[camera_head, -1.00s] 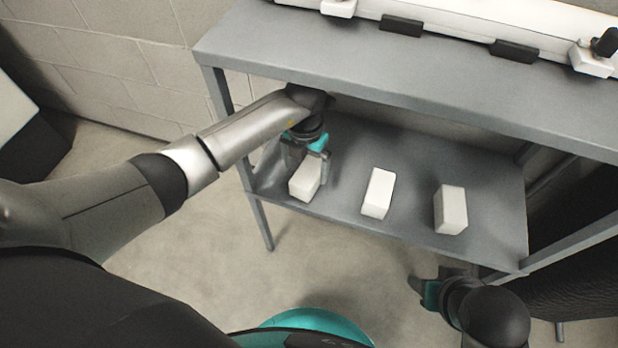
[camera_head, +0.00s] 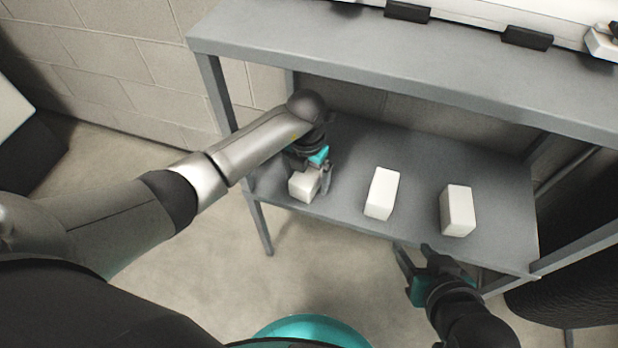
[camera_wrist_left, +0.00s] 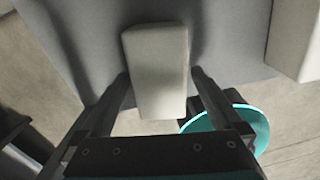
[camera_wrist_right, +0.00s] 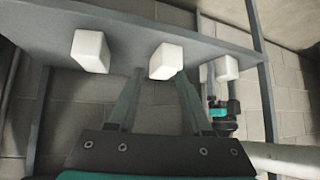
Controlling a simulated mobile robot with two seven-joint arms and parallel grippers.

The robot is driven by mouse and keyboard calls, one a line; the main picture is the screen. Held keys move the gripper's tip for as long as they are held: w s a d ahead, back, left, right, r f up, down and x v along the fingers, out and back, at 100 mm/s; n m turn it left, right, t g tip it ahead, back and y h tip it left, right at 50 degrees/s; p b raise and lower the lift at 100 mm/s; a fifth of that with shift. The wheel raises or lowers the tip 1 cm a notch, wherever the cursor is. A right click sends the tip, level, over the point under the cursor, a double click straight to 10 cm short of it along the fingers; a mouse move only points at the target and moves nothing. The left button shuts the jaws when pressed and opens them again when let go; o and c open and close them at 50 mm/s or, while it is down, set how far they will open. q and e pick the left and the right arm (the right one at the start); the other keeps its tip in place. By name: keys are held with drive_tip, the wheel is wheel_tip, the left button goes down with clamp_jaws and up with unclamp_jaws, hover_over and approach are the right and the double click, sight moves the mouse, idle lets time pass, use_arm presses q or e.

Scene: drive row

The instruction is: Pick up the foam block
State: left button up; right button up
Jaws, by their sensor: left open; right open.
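Three similar white blocks sit apart on the lower shelf: a left block (camera_head: 304,186), a middle block (camera_head: 381,193) and a right block (camera_head: 457,210). I cannot tell by look which is the foam one. My left gripper (camera_head: 312,184) is open at the left block. In the left wrist view that block (camera_wrist_left: 156,62) lies between the two spread fingers, with a gap on each side. My right gripper (camera_head: 414,252) is open and empty at the shelf's front edge. In the right wrist view the middle block (camera_wrist_right: 167,61) appears beyond its fingertips.
The lower shelf (camera_head: 345,155) has bare room between the blocks. The upper shelf (camera_head: 400,70) overhangs its back part and carries a long white object (camera_head: 480,20) with dark pieces. A shelf leg (camera_head: 258,225) stands at the left front. A block wall is behind.

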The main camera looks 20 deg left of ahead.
use_arm(q)
drive_tip(key=shift+f, duration=0.5)
drive_tip(key=c, duration=1.4)
drive_tip(key=shift+o, duration=0.2)
drive_tip(key=shift+r, duration=0.1)
